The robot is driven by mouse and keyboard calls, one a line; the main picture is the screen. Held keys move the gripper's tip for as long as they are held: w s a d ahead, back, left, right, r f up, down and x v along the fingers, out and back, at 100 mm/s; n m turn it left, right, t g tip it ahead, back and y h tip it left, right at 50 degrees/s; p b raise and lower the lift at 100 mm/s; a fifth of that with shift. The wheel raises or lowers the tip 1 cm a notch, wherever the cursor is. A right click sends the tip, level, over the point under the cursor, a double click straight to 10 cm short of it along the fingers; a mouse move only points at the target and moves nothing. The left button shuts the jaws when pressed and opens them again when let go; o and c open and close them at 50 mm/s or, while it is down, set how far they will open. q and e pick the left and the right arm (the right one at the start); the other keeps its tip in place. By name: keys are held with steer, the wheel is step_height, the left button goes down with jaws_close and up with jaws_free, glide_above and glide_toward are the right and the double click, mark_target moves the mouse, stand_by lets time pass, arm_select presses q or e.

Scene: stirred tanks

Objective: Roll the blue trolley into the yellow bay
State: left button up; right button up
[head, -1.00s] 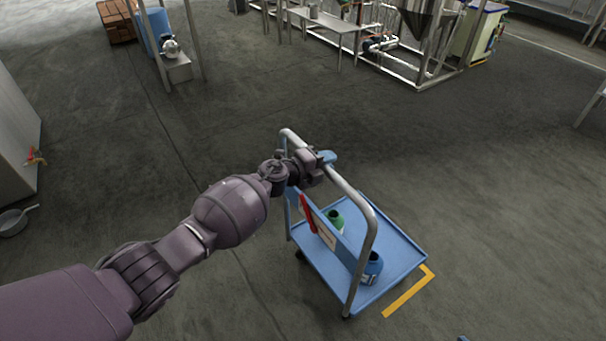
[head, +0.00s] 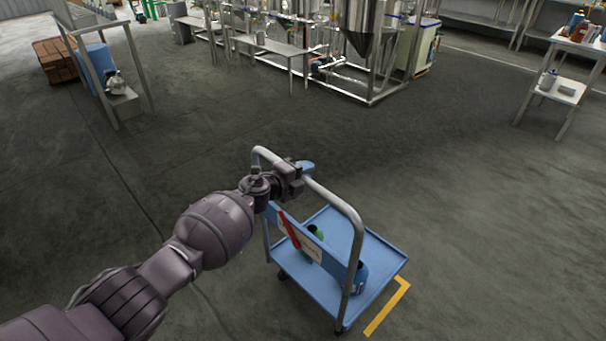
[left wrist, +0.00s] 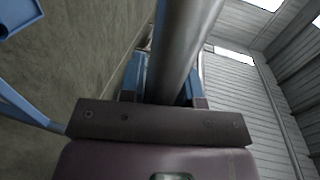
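The blue trolley (head: 325,290) stands in the lower middle of the head view, its grey push handle (head: 352,222) nearest my arm. A green container (head: 315,232) and a blue container (head: 361,275) stand on its deck, partly hidden by the handle-end panel. My left gripper (head: 302,169) is at the top bar of the handle. In the left wrist view the bar (left wrist: 183,45) passes between the blue fingers, which look closed on it. A yellow floor corner mark (head: 388,308) of the bay lies just outside the deck's right edge. My right gripper is not in view.
A metal table (head: 270,46) and a steel process frame (head: 371,98) stand at the back. A shelved table with bottles (head: 575,45) stands at the right. A metal stand (head: 123,100) is at upper left. The floor right of the trolley is clear.

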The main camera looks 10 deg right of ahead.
arm_select(q)
steer(key=o, duration=0.3)
steer(key=shift+w+d, duration=0.1)
steer(key=shift+d, duration=0.15)
steer(key=shift+o, duration=0.2)
steer(key=shift+a, duration=0.1)
steer(key=p+v, duration=0.4)
steer(key=v, duration=0.7)
steer(key=shift+p, duration=0.4)
